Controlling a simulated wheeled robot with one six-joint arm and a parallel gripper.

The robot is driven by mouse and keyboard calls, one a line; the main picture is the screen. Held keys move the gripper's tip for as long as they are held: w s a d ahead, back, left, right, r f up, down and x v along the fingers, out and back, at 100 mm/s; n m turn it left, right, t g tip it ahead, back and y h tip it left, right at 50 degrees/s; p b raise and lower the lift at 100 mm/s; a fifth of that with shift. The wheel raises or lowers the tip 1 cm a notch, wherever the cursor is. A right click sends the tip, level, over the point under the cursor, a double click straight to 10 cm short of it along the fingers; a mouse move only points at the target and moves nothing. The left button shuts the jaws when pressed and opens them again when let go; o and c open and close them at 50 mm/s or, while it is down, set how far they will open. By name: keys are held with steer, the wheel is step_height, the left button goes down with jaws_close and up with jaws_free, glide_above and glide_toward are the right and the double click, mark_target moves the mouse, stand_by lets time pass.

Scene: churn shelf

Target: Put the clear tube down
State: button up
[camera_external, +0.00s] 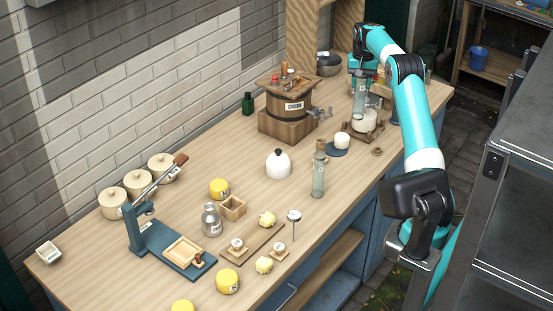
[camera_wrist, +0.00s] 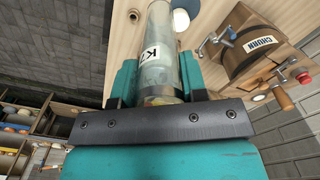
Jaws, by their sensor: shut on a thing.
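The clear tube (camera_wrist: 157,75) is upright in my gripper (camera_wrist: 158,90) in the wrist view, with a white label marked with a K on its side. The teal fingers sit on both sides of it. In the external view my gripper (camera_external: 361,72) is at the far right of the counter, and the tube (camera_external: 359,101) hangs below it. Its lower end is close to a white vessel (camera_external: 367,121) on a wooden stand; I cannot tell if they touch.
A churn (camera_external: 286,115) stands left of my gripper on the wooden counter (camera_external: 235,130). A white jar (camera_external: 342,140) on a dark blue mat, a similar glass tube (camera_external: 318,178) and a white kettle (camera_external: 278,164) stand nearer.

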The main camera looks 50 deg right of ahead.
steer(key=w+a+n, duration=0.2)
steer(key=w+a, duration=0.4)
steer(key=a, duration=0.5)
steer(key=w+a+n, duration=0.3)
steer(key=w+a, duration=0.4)
steer(key=a, duration=0.3)
steer(key=w+a+n, duration=0.2)
steer(key=w+a, duration=0.4)
steer(key=a, duration=0.5)
step_height(320, 180, down, 20)
steer(key=p, duration=0.2)
steer(key=shift+p, duration=0.35)
